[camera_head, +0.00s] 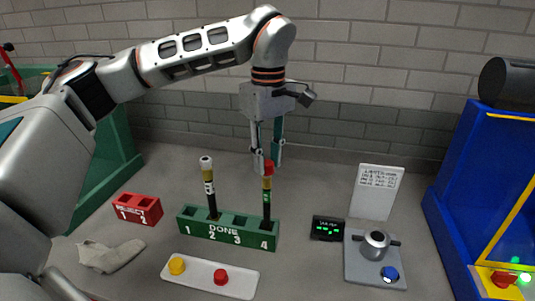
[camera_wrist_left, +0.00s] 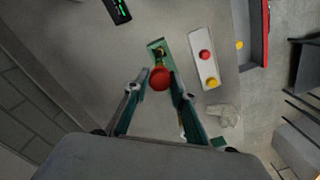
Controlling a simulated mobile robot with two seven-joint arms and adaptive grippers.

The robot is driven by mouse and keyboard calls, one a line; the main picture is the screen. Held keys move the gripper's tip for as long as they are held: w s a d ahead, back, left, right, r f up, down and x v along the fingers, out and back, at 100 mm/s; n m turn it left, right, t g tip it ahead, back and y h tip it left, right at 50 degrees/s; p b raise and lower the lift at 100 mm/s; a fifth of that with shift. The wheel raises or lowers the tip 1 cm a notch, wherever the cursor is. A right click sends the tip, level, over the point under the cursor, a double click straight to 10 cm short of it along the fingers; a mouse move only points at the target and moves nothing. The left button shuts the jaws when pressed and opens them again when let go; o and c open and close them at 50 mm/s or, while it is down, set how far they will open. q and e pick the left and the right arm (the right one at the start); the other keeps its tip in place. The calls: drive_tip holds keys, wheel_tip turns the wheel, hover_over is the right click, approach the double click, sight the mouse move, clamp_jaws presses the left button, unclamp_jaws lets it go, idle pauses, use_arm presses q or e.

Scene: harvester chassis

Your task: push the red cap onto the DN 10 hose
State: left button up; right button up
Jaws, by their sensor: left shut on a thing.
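My left gripper (camera_head: 267,160) points down and is shut on a red cap (camera_head: 268,167). The cap is at the top end of a dark hose (camera_head: 267,205) with a yellow band, upright in slot 4 of the green DONE rack (camera_head: 230,239). I cannot tell how far the cap sits on the hose. In the left wrist view the red cap (camera_wrist_left: 160,78) is between the fingertips and hides most of the hose. A second hose (camera_head: 209,188) with a pale top stands in slot 2. The hose size labels are too small to read. My right gripper is out of view.
A white tray (camera_head: 208,283) holds a yellow cap (camera_head: 176,265) and another red cap (camera_head: 221,276). A red rack (camera_head: 138,209) and a cloth glove (camera_head: 110,256) lie left. A small display (camera_head: 327,228) and a grey fixture (camera_head: 374,262) stand right, before a sign (camera_head: 376,190).

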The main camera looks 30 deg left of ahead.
use_arm(q)
drive_tip(key=shift+f, duration=0.3)
drive_tip(key=o, duration=0.7)
drive_tip(key=shift+r, duration=0.15)
wheel_tip(320, 180, up, 12)
drive_tip(key=shift+f, duration=0.1)
idle(0.4)
